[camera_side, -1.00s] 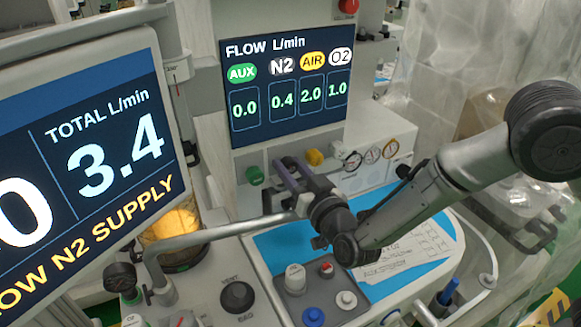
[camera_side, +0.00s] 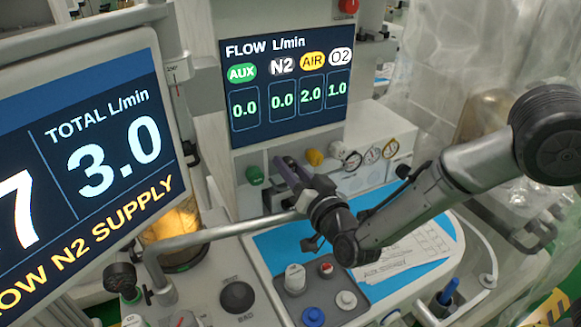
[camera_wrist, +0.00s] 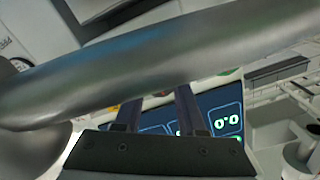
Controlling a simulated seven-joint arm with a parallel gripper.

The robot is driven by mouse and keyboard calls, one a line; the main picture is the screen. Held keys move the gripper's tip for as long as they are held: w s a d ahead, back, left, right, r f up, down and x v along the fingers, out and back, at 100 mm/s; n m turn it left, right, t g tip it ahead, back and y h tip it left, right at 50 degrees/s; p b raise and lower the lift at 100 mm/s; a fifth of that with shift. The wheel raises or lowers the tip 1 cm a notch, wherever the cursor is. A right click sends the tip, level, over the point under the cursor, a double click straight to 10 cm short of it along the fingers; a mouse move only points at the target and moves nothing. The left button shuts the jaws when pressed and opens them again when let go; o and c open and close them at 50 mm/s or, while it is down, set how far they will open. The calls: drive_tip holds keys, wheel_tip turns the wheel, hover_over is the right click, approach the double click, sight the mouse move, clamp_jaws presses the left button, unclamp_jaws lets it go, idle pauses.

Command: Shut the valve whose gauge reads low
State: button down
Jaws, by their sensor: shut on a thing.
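The flow display (camera_side: 284,85) reads AUX 0.0, N2 0.0, AIR 2.0 and O2 1.0. Below it is a row of valve knobs: a green knob (camera_side: 254,175), a yellow knob (camera_side: 314,157) and a white knob (camera_side: 338,150). My gripper (camera_side: 285,168) is between the green and yellow knobs, under the N2 column, shut on the knob there. The fingers hide that knob. In the wrist view my gripper (camera_wrist: 158,108) shows two fingers, their tips hidden behind a metal pipe. Several small round gauges (camera_side: 372,155) sit right of the knobs; their needles are too small to read.
A large monitor (camera_side: 85,170) at left reads TOTAL 3.0 L/min, with an N2 supply message partly cut off. A blue sheet with papers (camera_side: 410,260) and small knobs lie below.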

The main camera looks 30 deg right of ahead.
drive_tip(key=c, duration=0.5)
unclamp_jaws()
drive_tip(key=s, duration=1.4)
